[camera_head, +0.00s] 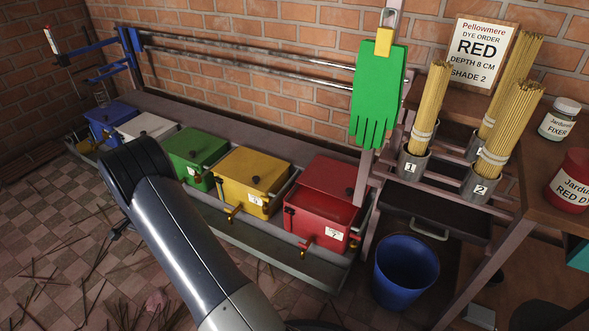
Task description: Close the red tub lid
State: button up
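The red tub (315,222) stands at the right end of a row of coloured tubs. Its red lid (335,173), with a dark knob, covers only the back part of the tub; the front is open and shows the red inside. Whether the lid is slid back or tilted up is hard to tell. My arm reaches in from the bottom and bends at a dark joint at left, well away from the red tub. I cannot make out my gripper; a small dark shape beside the arm is too unclear to name.
Yellow (252,180), green (195,152), white (145,127) and blue (108,117) tubs line the trough to the left. A green glove (378,95) hangs behind the red tub's right side. A blue bucket (405,272) stands at right. Sticks litter the floor at left.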

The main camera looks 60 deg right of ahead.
aim_at(336, 179)
jog(key=i+l+z, duration=0.25)
jog(key=i+z, duration=0.15)
jog(key=i, duration=0.2)
jog(key=i+l+z, duration=0.1)
jog(key=i+z, duration=0.3)
jog(key=i, duration=0.2)
jog(key=z, duration=2.1)
